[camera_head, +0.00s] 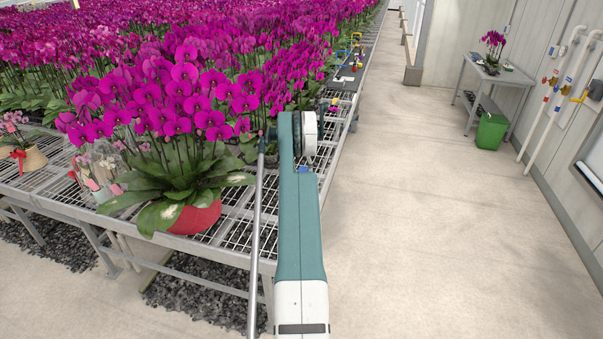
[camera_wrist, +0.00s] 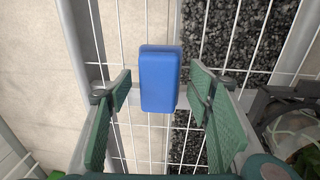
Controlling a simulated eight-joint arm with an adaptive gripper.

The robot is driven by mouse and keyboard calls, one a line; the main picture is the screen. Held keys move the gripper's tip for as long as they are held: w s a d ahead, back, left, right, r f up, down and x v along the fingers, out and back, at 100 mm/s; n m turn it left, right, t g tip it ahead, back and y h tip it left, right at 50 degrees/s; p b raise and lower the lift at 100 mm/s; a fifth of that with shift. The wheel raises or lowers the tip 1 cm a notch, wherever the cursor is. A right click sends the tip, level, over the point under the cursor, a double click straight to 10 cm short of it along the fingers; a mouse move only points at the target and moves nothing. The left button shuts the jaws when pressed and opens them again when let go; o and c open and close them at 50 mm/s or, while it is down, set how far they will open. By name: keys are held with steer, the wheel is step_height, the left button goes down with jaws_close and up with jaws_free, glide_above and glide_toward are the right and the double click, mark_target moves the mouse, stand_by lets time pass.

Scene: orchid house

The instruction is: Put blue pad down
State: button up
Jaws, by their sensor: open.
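The blue pad (camera_wrist: 160,80) is a small block with rounded edges. In the wrist view it is over the wire mesh of the bench (camera_wrist: 118,30) and seems to rest on it. My gripper (camera_wrist: 163,108) is open, with its green finger pads on either side of the blue pad. A gap shows between the pad and the fingers on both sides. In the head view my arm hides the gripper. A small blue patch (camera_head: 303,169) shows beside the arm there; I cannot tell whether it is the pad.
A potted magenta orchid in a red pot (camera_head: 196,215) stands on the bench left of my arm, with dense orchids behind. A dark tray (camera_head: 350,77) with small coloured items lies farther along the bench. A side table (camera_head: 497,72) and green bin (camera_head: 490,131) stand at the right wall.

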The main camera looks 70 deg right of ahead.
step_height(320, 180, up, 12)
steer(key=w, duration=0.1)
steer(key=shift+a+p, duration=0.15)
steer(key=shift+p, duration=0.2)
steer(key=shift+r, duration=0.1)
stand_by(1.1)
